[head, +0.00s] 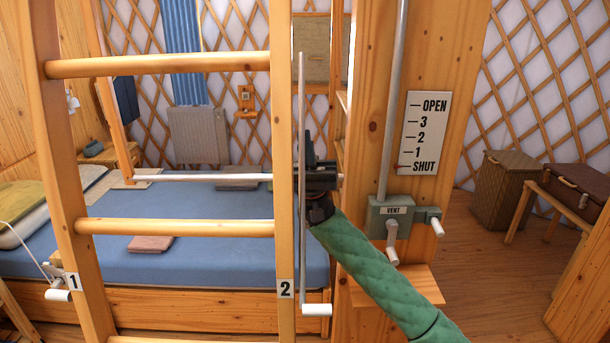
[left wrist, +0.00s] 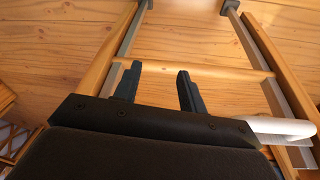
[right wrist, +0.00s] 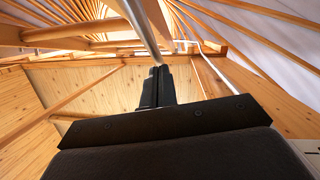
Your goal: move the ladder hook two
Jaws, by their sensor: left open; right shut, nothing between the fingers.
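The ladder (head: 160,64) stands at the left of the head view. Its right rail carries the "2" label (head: 286,288). Beside that rail hangs a thin vertical rod with a white handle (head: 317,310) at its foot; I take it for ladder hook two. My right gripper (head: 311,138) is shut and empty, fingers up, close beside this rod; I cannot tell if they touch. In the right wrist view a pale rod (right wrist: 139,25) passes just above the fingertips. My left gripper (left wrist: 158,70) is open and empty, outside the head view. A white cylinder (left wrist: 272,128) lies right of it.
Another white handle (head: 57,295) hangs by the "1" label (head: 72,281). A wooden post (head: 440,90) with a vent box (head: 395,214) and scale plate (head: 424,132) stands right of my right gripper. A blue bed (head: 200,210) lies behind the ladder.

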